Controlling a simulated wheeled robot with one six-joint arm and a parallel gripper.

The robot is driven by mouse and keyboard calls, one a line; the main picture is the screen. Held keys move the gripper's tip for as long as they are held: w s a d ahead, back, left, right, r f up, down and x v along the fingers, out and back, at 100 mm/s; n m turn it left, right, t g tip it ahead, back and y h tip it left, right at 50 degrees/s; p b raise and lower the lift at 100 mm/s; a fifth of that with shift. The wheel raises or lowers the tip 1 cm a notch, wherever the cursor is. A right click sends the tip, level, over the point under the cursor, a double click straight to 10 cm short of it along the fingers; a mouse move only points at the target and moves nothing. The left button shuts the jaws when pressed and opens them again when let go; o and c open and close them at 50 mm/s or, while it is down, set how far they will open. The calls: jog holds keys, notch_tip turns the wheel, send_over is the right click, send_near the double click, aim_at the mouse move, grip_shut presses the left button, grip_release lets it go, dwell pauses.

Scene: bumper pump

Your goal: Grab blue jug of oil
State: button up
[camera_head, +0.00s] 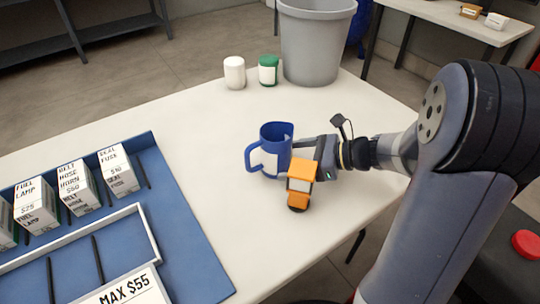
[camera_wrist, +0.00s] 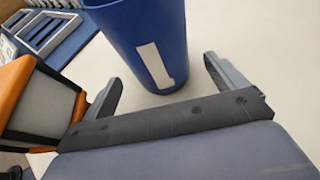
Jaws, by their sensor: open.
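The blue jug (camera_head: 272,150) stands upright on the white table, its handle toward the left in the head view. In the wrist view the jug (camera_wrist: 150,45) fills the upper middle, with a white label on its side. My gripper (camera_wrist: 165,80) is open, with one finger to the left and one to the right of the jug's near side. The jug's base is between or just beyond the fingertips; I cannot tell exactly how deep. In the head view my gripper (camera_head: 302,152) is at the jug's right side, partly hidden by an orange object.
The orange object (camera_head: 300,182) with a pale panel is close beside my gripper; it also shows left of my left finger (camera_wrist: 35,100). A white jar (camera_head: 235,73), a green-lidded jar (camera_head: 268,70) and a grey bin (camera_head: 315,40) are behind. A blue tray (camera_head: 195,255) holds labelled boxes at left.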

aim_at(277, 160)
jog(key=b+x, duration=0.1)
jog(key=x, duration=0.4)
jog(key=shift+s+r, duration=0.1)
jog(key=shift+r, duration=0.05)
jog(key=shift+c, duration=0.3)
jog(key=c, duration=1.1)
jog(key=shift+c, duration=0.2)
jog(key=shift+r, duration=0.15)
